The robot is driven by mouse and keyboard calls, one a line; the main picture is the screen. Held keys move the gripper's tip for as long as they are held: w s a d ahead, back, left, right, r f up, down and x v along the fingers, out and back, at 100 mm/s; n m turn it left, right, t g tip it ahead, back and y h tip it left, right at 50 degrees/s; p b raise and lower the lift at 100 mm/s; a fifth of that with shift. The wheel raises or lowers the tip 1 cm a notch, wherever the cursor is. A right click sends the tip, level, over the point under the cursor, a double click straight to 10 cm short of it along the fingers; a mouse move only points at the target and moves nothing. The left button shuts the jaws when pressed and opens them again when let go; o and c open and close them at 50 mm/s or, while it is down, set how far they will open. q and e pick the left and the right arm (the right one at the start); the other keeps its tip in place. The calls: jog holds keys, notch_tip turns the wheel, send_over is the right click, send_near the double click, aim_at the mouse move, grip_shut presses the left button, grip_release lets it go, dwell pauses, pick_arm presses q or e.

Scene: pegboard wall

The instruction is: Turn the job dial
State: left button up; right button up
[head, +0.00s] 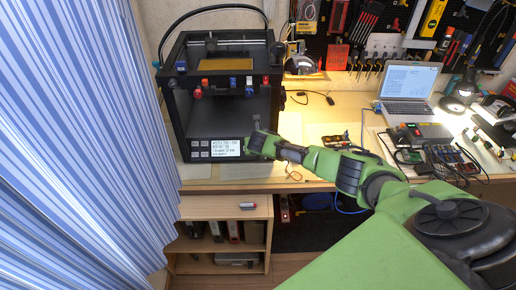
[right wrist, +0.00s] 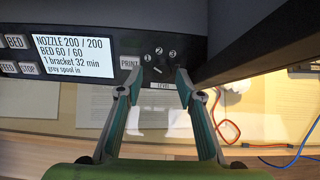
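The job dial (right wrist: 158,71) is a small dark knob on the printer's black front panel, seen in the right wrist view. The numbers 1, 2 and 3 arc above it, and a short white mark on it slants up to the left, roughly toward 1. My right gripper (right wrist: 164,73) has its fingers apart, one on each side of the dial; I cannot tell whether they touch it. In the head view my right gripper (head: 262,143) is at the lower right of the printer (head: 222,97) and hides the dial. My left gripper is not in view.
The PRINT button (right wrist: 130,63) is close left of the fingers, with the lit screen (right wrist: 73,57) beyond. A LEVEL label (right wrist: 162,86) lies below the dial. The blue curtain (head: 85,140) hangs left. A laptop (head: 408,90) and electronics are on the bench to the right.

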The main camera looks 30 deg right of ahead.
jog(key=shift+v, duration=2.95)
